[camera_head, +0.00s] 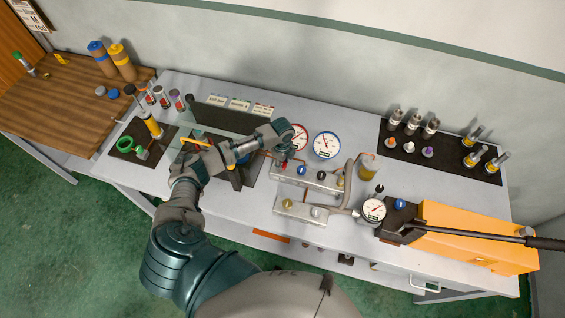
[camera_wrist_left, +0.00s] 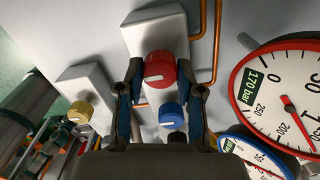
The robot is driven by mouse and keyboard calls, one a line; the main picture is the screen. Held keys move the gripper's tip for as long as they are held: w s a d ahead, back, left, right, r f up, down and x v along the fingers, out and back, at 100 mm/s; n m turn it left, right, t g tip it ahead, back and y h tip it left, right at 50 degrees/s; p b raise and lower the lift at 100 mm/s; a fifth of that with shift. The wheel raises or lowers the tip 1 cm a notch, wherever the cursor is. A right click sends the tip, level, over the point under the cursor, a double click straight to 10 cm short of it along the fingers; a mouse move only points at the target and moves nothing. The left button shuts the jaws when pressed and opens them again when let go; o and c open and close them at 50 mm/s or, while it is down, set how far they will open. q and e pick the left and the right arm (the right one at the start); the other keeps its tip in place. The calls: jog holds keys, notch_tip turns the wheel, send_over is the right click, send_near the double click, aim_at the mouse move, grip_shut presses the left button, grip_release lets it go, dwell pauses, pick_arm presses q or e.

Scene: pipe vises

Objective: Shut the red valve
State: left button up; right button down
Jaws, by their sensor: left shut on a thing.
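The red valve (camera_wrist_left: 160,70) is a round red knob on a grey metal block (camera_wrist_left: 155,32) in the left wrist view. My left gripper (camera_wrist_left: 163,80) has one finger on each side of the knob and is shut on it. My right gripper is in neither view.
A blue knob (camera_wrist_left: 171,115) sits just below the red one, and a yellow knob (camera_wrist_left: 80,111) is to the left. A blue-rimmed gauge (camera_head: 326,145) stands close by. Copper pipes (camera_wrist_left: 218,40) run beside the block. An orange pump (camera_head: 470,235) with a long lever is at right.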

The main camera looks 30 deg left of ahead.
pick_arm(q)
jog(key=o, duration=1.1)
jog(key=shift+w+a+r, duration=0.1)
jog(key=shift+r, duration=0.05)
jog(key=shift+o, duration=0.2)
notch_tip(320, 180, up, 12)
jog(key=shift+f, duration=0.2)
jog(key=shift+a, duration=0.1)
